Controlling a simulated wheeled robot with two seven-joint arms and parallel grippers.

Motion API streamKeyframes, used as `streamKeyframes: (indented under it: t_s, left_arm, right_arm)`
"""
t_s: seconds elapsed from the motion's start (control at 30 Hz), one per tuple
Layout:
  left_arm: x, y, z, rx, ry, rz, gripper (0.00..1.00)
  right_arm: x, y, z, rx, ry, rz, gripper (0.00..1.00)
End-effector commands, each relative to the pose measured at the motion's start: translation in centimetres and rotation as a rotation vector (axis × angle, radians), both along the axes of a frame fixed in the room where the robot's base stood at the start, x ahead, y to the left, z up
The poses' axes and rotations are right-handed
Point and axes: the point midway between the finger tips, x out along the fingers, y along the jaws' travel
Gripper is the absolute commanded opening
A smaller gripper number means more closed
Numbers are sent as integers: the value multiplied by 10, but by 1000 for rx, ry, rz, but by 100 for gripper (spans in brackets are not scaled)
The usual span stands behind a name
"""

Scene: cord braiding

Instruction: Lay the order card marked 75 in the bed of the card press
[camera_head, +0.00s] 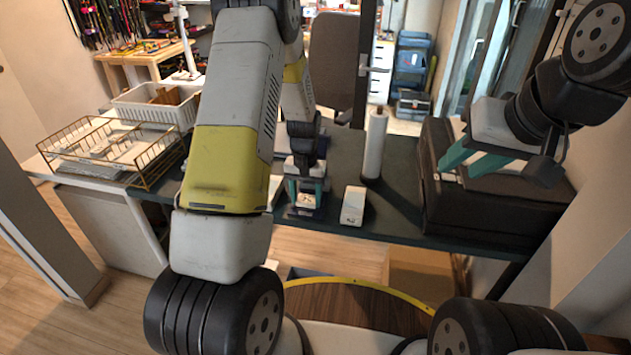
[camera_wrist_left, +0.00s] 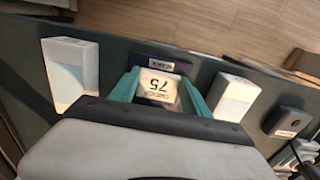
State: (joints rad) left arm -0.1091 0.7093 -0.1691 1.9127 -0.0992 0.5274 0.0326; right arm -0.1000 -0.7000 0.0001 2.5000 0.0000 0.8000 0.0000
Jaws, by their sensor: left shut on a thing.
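The order card marked 75 (camera_wrist_left: 157,87) is white and sits between the teal fingers of my left gripper (camera_wrist_left: 158,93), which is shut on it. It reads upside down in the left wrist view. A dark blue block with a white label (camera_wrist_left: 162,66), seemingly the card press, lies directly behind and below the card. I cannot tell whether the card touches its bed. In the head view, my left gripper (camera_head: 306,196) points down over the table's front part, with the card pale between its fingers. My right gripper (camera_head: 474,158) is open and empty above a black case.
White blocks stand on either side of the press, left (camera_wrist_left: 71,70) and right (camera_wrist_left: 232,97). A dark device (camera_wrist_left: 287,122) is further right. On the dark table (camera_head: 399,200) are a white cylinder (camera_head: 375,146) and the black case (camera_head: 495,200). A wire basket (camera_head: 110,150) is at left.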

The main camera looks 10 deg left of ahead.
Motion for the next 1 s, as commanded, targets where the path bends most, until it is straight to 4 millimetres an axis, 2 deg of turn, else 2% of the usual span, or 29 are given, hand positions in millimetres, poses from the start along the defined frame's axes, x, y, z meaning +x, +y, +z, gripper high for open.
streamKeyframes:
  t_s: [0.77, 0.8, 0.87, 1.0]
  left_arm:
    - [0, 0, -14, -1, -2, -1, 18]
    - [0, 0, -14, -1, -2, 0, 63]
    - [0, 0, -14, -1, -2, 0, 75]
    - [0, 0, -14, 0, -2, 0, 77]
  right_arm:
    - [0, 0, 0, 0, 0, 0, 36]
    - [0, 0, 0, 0, 0, 0, 36]
    - [0, 0, 0, 0, 0, 0, 36]
    - [0, 0, 0, 0, 0, 0, 36]
